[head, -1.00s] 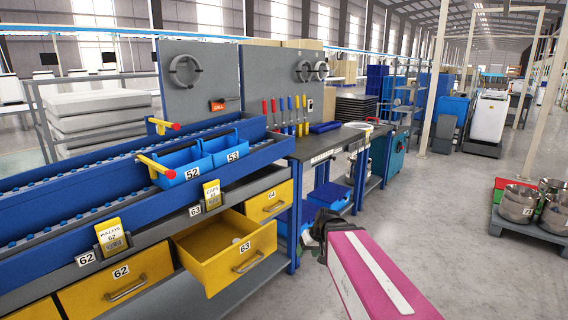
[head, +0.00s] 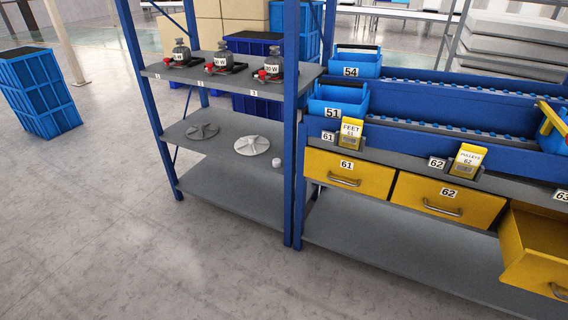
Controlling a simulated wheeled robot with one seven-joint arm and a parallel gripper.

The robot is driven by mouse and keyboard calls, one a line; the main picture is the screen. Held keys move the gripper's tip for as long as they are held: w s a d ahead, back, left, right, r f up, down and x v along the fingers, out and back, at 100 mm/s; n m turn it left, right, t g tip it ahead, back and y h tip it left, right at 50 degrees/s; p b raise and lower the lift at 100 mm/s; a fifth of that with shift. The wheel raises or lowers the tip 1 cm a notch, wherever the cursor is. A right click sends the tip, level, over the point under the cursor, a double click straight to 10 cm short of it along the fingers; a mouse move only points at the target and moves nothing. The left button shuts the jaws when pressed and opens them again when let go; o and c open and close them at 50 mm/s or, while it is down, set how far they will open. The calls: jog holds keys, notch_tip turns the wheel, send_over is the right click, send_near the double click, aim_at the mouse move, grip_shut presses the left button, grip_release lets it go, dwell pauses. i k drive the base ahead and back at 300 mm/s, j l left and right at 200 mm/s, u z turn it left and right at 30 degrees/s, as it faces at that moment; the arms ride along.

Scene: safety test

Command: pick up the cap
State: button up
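A small white round piece (head: 276,162), which looks like a cap, sits on the middle shelf of the blue-framed rack, near the right post. It stands apart to the right of a white fan-like disc (head: 252,145). The yellow drawer 63 (head: 541,250) is pulled open at the right edge and partly cut off. Its inside is mostly out of view, so I cannot tell what lies in it. My gripper is not in view.
A grey disc (head: 202,131) lies on the same middle shelf (head: 225,160). Closed drawers 61 (head: 348,170) and 62 (head: 447,195) are right of the rack. Blue crates (head: 38,90) stand at left. The floor in front is clear.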

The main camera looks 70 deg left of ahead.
aim_at(276, 162)
jog(key=u, duration=3.05)
jog(key=i+u, duration=0.3)
jog(key=i, duration=0.2)
jog(key=i+l+u, duration=0.3)
jog(key=i, duration=0.15)
jog(key=i+l+u, duration=0.25)
jog(key=i, duration=0.25)
